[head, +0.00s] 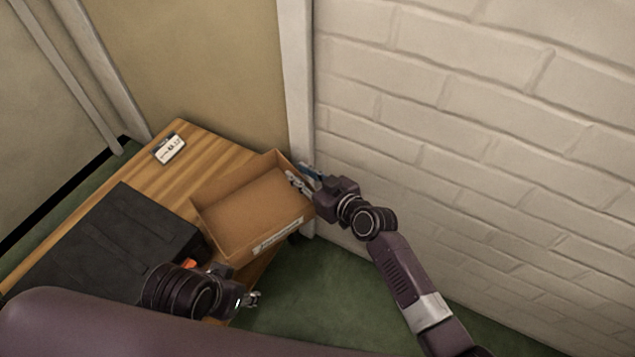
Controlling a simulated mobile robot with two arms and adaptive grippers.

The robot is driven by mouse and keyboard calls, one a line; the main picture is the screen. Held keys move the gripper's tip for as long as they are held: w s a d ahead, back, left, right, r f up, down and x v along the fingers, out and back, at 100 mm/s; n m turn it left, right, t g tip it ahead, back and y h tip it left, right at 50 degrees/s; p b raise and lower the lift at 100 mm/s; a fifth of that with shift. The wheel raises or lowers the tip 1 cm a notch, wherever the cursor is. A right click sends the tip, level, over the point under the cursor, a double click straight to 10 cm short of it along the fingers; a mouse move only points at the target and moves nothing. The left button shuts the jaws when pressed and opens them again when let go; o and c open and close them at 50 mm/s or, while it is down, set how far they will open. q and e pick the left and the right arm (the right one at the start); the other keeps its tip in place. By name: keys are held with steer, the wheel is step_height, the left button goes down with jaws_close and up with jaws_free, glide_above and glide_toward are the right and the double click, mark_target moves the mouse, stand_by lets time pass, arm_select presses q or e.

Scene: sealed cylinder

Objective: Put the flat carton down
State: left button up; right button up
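An open, shallow brown carton (250,212) with a white label on its front wall lies at the table's right end. My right gripper (303,181) is at its right wall, with pale finger parts close to the rim.
The wooden table (185,178) stands in the corner by a white brick wall (470,130). A large black case (115,245) covers its left part. A small white and blue labelled item (170,148) lies at the back. A bit of orange (190,264) shows near the case.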

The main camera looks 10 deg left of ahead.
steer(key=p+v, duration=0.1)
steer(key=v, duration=0.5)
steer(key=shift+r, duration=0.15)
steer(key=s+d+f+m+g+h+p, duration=0.1)
steer(key=s+d+f+m+g+h, duration=0.1)
steer(key=s+d, duration=1.1)
step_height(320, 180, down, 3)
steer(key=m+h, duration=0.1)
steer(key=h, duration=0.1)
steer(key=shift+g+h, duration=0.3)
steer(key=shift+g, duration=0.1)
steer(key=shift+o, duration=0.2)
steer(key=s+d+f+m+g+h, duration=0.2)
steer(key=s+d+m+g+h, duration=0.1)
steer(key=s+d, duration=0.9)
steer(key=d+m+h, duration=0.1)
steer(key=d+h, duration=0.1)
steer(key=d, duration=0.2)
steer(key=shift+s+f+m+h, duration=0.25)
steer(key=shift+s+m+h, duration=0.05)
arm_select(q)
steer(key=x, duration=0.2)
steer(key=shift+w+d+f, duration=0.1)
steer(key=shift+w+f, duration=0.15)
steer(key=shift+f, duration=0.1)
arm_select(e)
steer(key=shift+w, duration=0.1)
